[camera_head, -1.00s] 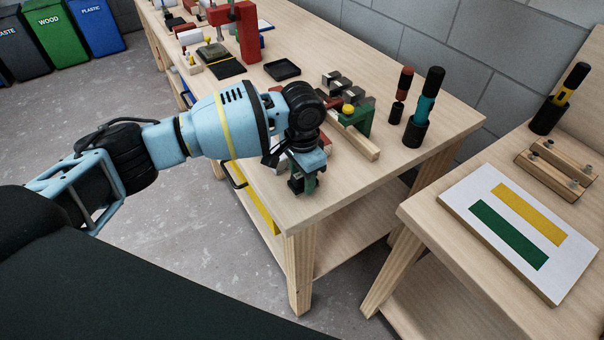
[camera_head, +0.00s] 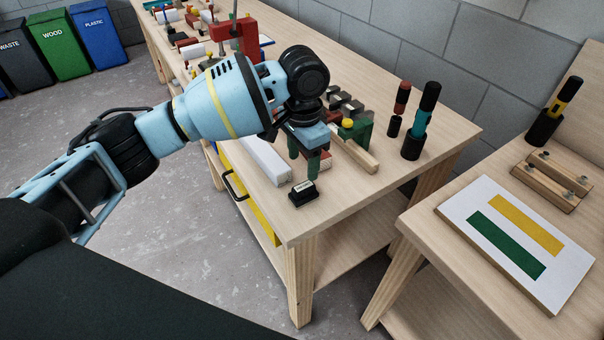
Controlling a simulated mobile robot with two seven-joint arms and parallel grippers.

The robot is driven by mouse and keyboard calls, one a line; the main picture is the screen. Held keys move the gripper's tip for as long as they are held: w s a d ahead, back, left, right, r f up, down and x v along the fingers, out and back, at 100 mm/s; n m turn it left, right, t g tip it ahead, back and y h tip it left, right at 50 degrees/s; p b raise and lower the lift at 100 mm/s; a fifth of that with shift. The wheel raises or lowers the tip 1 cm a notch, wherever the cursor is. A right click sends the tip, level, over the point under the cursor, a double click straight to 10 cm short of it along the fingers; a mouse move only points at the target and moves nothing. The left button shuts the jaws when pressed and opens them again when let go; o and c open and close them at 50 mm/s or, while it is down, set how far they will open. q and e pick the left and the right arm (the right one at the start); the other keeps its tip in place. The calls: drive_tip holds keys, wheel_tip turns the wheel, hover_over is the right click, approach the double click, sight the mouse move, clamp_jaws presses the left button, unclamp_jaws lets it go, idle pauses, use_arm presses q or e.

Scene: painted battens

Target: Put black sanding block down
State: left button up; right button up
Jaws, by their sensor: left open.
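The black sanding block (camera_head: 303,194) sits on the near corner of the wooden workbench (camera_head: 325,211). It has a pale label on its top. My left gripper (camera_head: 304,168) is above and slightly behind the block, with its green fingers pointing down. The gripper is open and apart from the block. My right gripper is not in view.
A white bar (camera_head: 265,160) lies left of the gripper. A wooden batten (camera_head: 353,152) and a green fixture (camera_head: 358,130) stand to its right. Tools stand in a black holder (camera_head: 412,145). The bench's front edge is close to the block.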

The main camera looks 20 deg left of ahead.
use_arm(q)
drive_tip(key=shift+r, duration=1.3)
